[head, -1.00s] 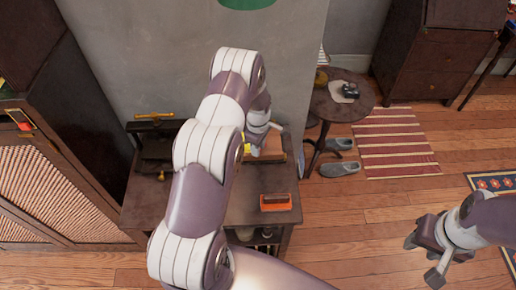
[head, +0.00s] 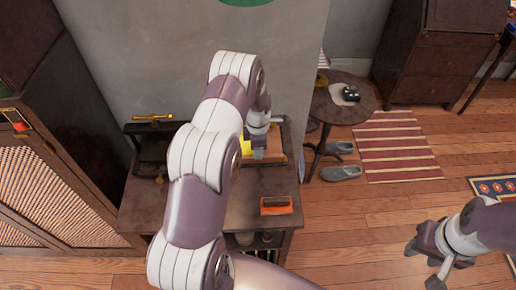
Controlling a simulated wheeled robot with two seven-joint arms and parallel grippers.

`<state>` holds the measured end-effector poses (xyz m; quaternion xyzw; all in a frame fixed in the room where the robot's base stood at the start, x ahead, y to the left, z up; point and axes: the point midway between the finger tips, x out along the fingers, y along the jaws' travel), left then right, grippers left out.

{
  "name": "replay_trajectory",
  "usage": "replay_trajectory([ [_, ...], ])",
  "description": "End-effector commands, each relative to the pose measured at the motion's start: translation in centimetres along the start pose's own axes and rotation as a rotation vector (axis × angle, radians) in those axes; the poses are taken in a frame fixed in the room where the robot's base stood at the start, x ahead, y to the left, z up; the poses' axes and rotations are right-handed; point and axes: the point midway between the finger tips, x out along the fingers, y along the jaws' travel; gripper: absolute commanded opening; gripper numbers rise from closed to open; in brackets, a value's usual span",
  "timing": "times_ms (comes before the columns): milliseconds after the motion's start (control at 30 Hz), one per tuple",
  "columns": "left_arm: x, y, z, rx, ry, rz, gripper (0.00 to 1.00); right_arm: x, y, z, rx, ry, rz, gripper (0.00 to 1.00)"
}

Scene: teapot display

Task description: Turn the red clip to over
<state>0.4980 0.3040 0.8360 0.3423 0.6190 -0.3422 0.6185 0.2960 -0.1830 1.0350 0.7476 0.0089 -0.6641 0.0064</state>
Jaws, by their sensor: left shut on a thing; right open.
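My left gripper (head: 258,153) is at the back of the dark side table (head: 228,205), over a wooden board or tray (head: 276,158). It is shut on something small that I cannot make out. A yellow piece (head: 245,146) shows just left of it, partly hidden by my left arm. I cannot pick out a red clip at the gripper. An orange-red block with a dark lower part (head: 276,206) lies apart from it, near the table's front right. My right gripper (head: 424,264) is open and empty above the floor at the lower right.
A dark press-like frame with a brass handle (head: 153,118) stands at the table's left. A round table (head: 342,103) with a small dark object stands to the right. A cabinet (head: 45,190) borders the left, and a grey wall is behind.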

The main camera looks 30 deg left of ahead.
Motion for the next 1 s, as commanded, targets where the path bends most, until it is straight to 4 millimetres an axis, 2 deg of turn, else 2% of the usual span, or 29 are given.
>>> replay_trajectory([
  [367,0.0,0.0,0.0,-0.007,0.000,0.000,0.00,0.0,0.0,0.0,0.000,0.000,0.000,0.43],
  [400,0.0,0.0,0.0,-0.007,0.000,0.000,0.33,0.0,0.0,0.0,0.000,0.000,0.000,0.43],
  [467,0.0,0.0,0.0,-0.006,0.000,0.000,0.52,0.0,0.0,0.0,0.000,0.000,0.000,0.43],
  [500,0.0,0.0,0.0,-0.006,0.000,0.000,0.55,0.0,0.0,0.0,0.000,0.000,0.000,0.43],
  [800,-0.4,0.1,0.0,-0.005,-0.001,0.001,0.55,0.1,0.0,0.0,0.000,0.000,0.000,0.43],
  [867,-1.1,0.1,0.0,-0.005,-0.001,0.002,0.55,0.3,0.0,0.0,0.000,0.000,0.000,0.43],
  [1000,-4.5,0.1,0.0,-0.005,-0.002,0.006,0.55,0.9,0.0,0.1,0.000,0.000,0.000,0.43],
])
